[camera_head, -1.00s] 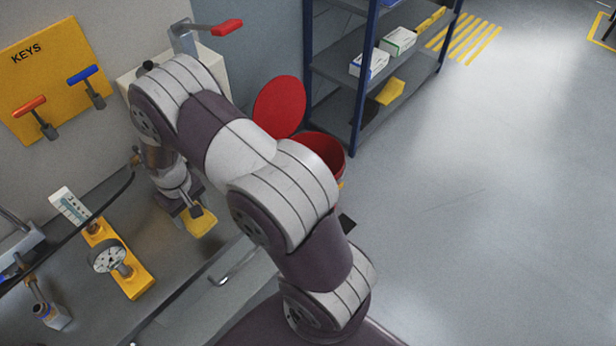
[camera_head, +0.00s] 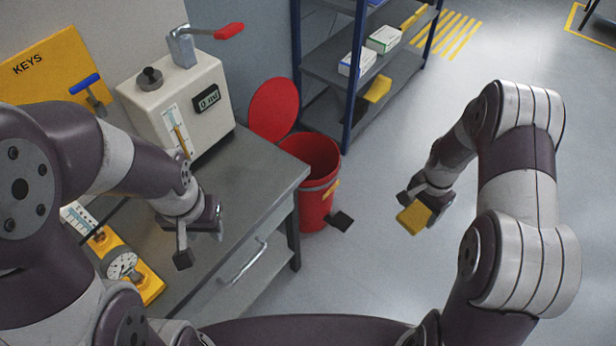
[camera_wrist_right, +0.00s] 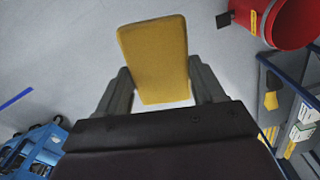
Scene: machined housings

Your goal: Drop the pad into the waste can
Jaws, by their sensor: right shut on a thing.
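A yellow pad (camera_head: 414,217) is held between the fingers of my right gripper (camera_head: 424,196), over open floor to the right of the waste can. The pad also shows in the right wrist view (camera_wrist_right: 156,58), between both fingers (camera_wrist_right: 162,88). The red waste can (camera_head: 312,180) stands on the floor by the bench end, its red lid (camera_head: 274,110) raised and its mouth open. It shows at the upper right of the right wrist view (camera_wrist_right: 292,22). My left gripper (camera_head: 200,240) is over the bench, its fingers apart and nothing visible between them.
A grey bench (camera_head: 262,182) carries a white tester (camera_head: 178,100) with a red-handled lever and a yellow gauge fixture (camera_head: 148,286). A blue-framed shelf (camera_head: 350,80) with boxes stands behind the can. A black pedal (camera_head: 341,221) is at the can's foot. Floor between pad and can is clear.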

